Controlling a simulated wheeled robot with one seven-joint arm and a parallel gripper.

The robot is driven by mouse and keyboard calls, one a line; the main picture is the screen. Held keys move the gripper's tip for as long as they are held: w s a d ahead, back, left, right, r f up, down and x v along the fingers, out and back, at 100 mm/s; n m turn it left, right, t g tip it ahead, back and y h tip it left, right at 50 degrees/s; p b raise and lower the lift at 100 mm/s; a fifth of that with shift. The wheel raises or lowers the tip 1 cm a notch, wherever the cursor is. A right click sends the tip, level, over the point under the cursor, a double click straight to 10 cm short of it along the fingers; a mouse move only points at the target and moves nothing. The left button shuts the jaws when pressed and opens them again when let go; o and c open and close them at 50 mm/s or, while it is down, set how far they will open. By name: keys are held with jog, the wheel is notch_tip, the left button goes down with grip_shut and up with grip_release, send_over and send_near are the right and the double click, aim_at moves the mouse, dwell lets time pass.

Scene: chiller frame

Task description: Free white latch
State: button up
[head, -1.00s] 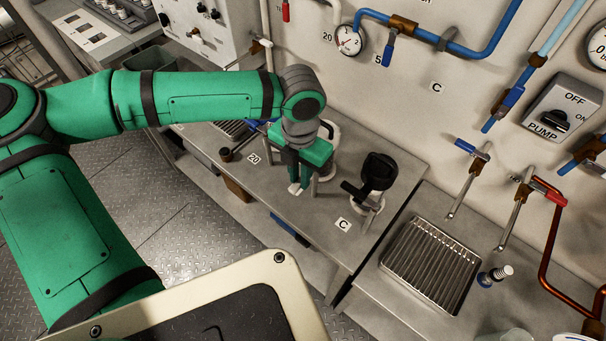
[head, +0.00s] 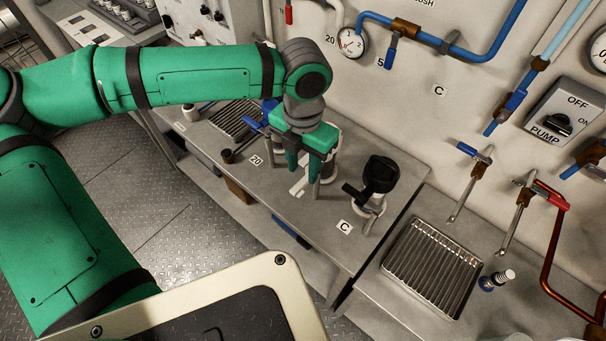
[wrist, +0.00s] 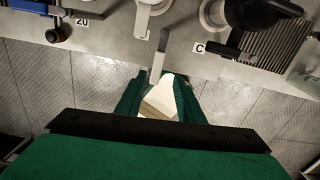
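The white latch (head: 298,188) is a small pale lever on a clamp stand at the counter's front, left of the C label. In the wrist view the latch (wrist: 157,64) points down toward the gap between my fingers. My gripper (head: 304,167) is at the latch, with green fingers pointing down. In the wrist view my gripper (wrist: 158,98) has its fingers apart, and the latch's tip is at or just beyond the mouth of the gap. I cannot tell whether either finger touches it. My gripper hides part of the stand in the head view.
A black-handled holder (head: 378,178) stands close to the right, beside the C label (head: 344,227). A blue lever (head: 255,124) is to the left. A drip grate (head: 432,266) lies further right. The floor (head: 180,225) before the counter is clear.

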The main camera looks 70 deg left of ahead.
notch_tip(320, 180, up, 6)
jog(key=shift+f, duration=0.15)
jog(key=shift+w+d, duration=0.1)
dwell(0.5)
